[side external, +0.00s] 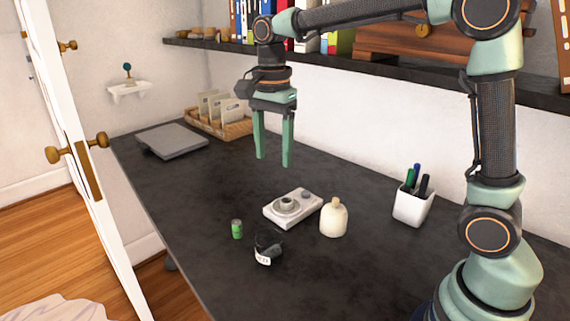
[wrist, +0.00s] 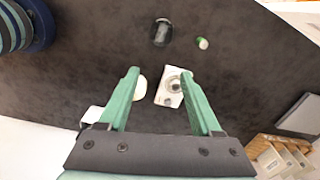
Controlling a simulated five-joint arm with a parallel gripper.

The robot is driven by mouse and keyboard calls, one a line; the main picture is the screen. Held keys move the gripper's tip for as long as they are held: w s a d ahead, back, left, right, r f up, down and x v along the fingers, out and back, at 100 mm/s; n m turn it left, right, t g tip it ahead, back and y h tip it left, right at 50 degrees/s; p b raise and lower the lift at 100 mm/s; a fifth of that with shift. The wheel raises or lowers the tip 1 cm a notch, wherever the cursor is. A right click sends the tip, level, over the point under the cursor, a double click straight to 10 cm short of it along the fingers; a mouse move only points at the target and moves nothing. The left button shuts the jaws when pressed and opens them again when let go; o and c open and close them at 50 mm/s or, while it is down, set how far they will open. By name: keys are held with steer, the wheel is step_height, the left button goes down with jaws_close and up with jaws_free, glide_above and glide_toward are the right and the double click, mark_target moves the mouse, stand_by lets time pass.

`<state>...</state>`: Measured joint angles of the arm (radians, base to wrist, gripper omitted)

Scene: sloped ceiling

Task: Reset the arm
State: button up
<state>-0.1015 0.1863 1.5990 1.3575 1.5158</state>
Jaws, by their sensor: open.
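My gripper (side external: 274,163) hangs from my arm above the dark desk (side external: 200,220), its two green fingers pointing down. It is open with nothing between the fingers, and it is clear of the desktop. In the wrist view, my gripper (wrist: 160,88) shows its fingers spread apart. A white camera-like device (side external: 293,207) lies on the desk below; it also shows in the wrist view (wrist: 169,90), seen between the fingers. My arm reaches in from the right, bent high over the desk.
A cream bottle (side external: 333,219), a green can (side external: 237,229), a dark labelled jar (side external: 267,249) and a white pen cup (side external: 412,206) stand on the desk. A closed grey laptop (side external: 172,141) and wooden organiser (side external: 218,122) are at the far end. A shelf (side external: 350,65) runs behind my arm.

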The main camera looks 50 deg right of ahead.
steer(key=s+d+n+t, duration=0.4)
steer(key=s+n, duration=0.8)
steer(key=n, duration=0.4)
steer(key=shift+s+f+t, duration=0.2)
steer(key=shift+f+t, duration=0.25)
steer(key=shift+t, duration=0.35)
